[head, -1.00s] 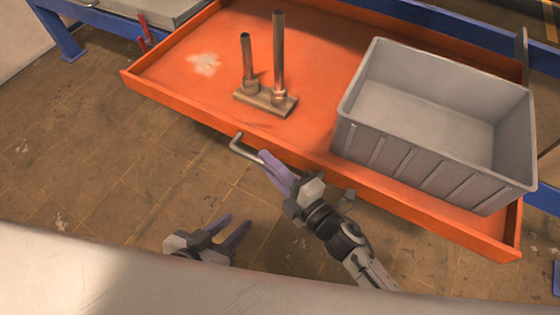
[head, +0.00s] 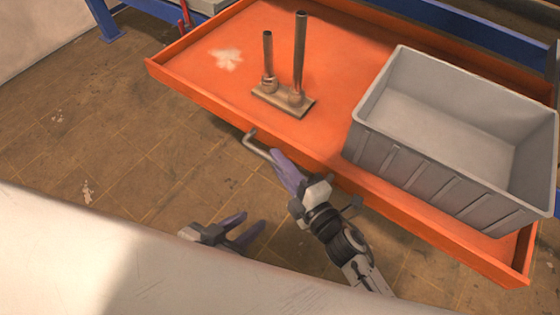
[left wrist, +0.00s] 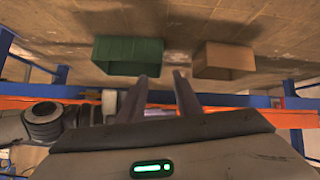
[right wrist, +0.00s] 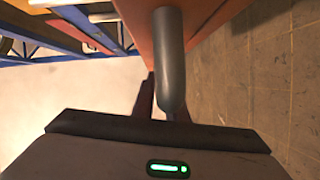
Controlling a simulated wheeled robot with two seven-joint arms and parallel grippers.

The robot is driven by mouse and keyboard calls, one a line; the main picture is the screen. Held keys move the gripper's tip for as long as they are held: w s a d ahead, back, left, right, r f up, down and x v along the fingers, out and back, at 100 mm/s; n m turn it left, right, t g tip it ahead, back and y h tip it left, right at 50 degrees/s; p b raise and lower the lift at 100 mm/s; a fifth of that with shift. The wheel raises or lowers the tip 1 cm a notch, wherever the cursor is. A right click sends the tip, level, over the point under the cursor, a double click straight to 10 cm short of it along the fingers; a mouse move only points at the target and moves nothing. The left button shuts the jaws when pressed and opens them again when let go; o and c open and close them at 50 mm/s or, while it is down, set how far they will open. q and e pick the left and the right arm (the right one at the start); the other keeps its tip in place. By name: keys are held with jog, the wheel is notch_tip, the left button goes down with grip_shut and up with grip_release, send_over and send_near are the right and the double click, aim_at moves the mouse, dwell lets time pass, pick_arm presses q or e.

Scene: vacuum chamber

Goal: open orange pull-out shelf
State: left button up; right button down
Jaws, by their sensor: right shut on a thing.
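The orange pull-out shelf (head: 200,95) extends out of a blue frame in the head view, its tray floor largely exposed. A grey bent-bar handle (head: 254,138) is fixed to its front edge. My right gripper (head: 279,163) is shut on this handle. In the right wrist view the handle (right wrist: 171,60) runs down between the fingers. My left gripper (head: 252,227) is open and empty, lower left of the right one and apart from the shelf. Its two fingers (left wrist: 161,90) stand apart in the left wrist view.
On the shelf stand a metal fitting with two upright pipes (head: 284,98) and a grey bin (head: 420,170). A pale surface (head: 120,260) fills the lower foreground. The tiled floor (head: 110,150) left of the shelf is clear. A green bin (left wrist: 128,55) and a brown box (left wrist: 223,60) show in the left wrist view.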

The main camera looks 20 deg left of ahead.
jog(key=c, duration=1.8)
grip_release()
jog(key=shift+o, duration=0.2)
jog(key=shift+s+d, duration=0.35)
jog(key=shift+d, duration=0.05)
pick_arm(q)
jog(key=shift+s+a+r+p, duration=0.15)
jog(key=shift+r+p, duration=0.1)
jog(key=shift+p, duration=0.75)
pick_arm(e)
jog(key=v, duration=0.9)
jog(key=shift+s, duration=0.2)
